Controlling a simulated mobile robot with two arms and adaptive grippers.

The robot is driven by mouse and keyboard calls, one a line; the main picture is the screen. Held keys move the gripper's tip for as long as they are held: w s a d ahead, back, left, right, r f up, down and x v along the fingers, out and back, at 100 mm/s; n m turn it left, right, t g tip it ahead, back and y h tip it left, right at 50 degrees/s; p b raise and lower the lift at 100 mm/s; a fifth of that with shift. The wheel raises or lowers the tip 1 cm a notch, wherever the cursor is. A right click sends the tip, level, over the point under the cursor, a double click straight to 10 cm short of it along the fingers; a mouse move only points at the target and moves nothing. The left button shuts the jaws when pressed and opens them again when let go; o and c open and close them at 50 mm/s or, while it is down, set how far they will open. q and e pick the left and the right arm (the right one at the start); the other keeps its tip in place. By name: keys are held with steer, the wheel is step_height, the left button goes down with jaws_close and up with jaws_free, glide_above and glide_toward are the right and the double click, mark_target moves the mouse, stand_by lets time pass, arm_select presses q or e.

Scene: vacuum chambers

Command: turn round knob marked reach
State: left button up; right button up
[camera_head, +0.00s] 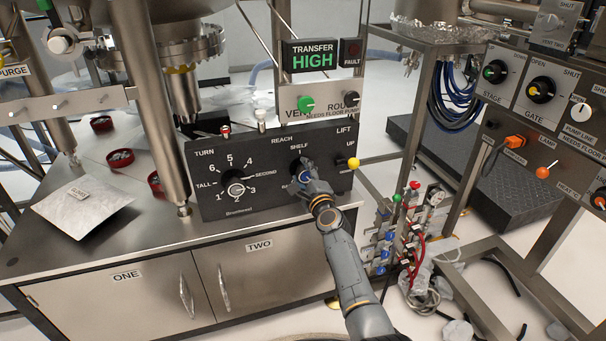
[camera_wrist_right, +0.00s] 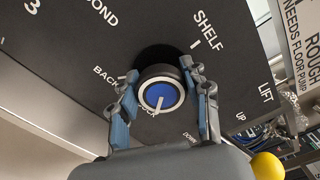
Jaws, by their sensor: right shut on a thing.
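The reach knob (camera_head: 304,174) is a round black knob on the dark control panel (camera_head: 222,210), below the words REACH and SHELF. In the right wrist view the knob (camera_wrist_right: 161,94) shows a blue cap with a pale ring and a white line that runs toward the bottom of the picture. My right gripper (camera_head: 306,170) reaches it from the front. In the wrist view the gripper's fingers (camera_wrist_right: 161,80) lie on opposite sides of the knob, shut on it. Labels SHELF and BACK show around it; another below is partly hidden. My left gripper is out of view.
Left on the same panel is the TURN dial (camera_head: 236,188). A yellow-ended lift lever (camera_head: 353,162) stands close to the right of my gripper. Above is a TRANSFER HIGH display (camera_head: 313,57). A valve manifold with hoses (camera_head: 405,235) stands right of my forearm.

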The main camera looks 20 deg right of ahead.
steer(key=shift+m, duration=0.5)
steer(key=o, duration=1.1)
steer(key=shift+c, duration=0.2)
steer(key=shift+o, duration=0.4)
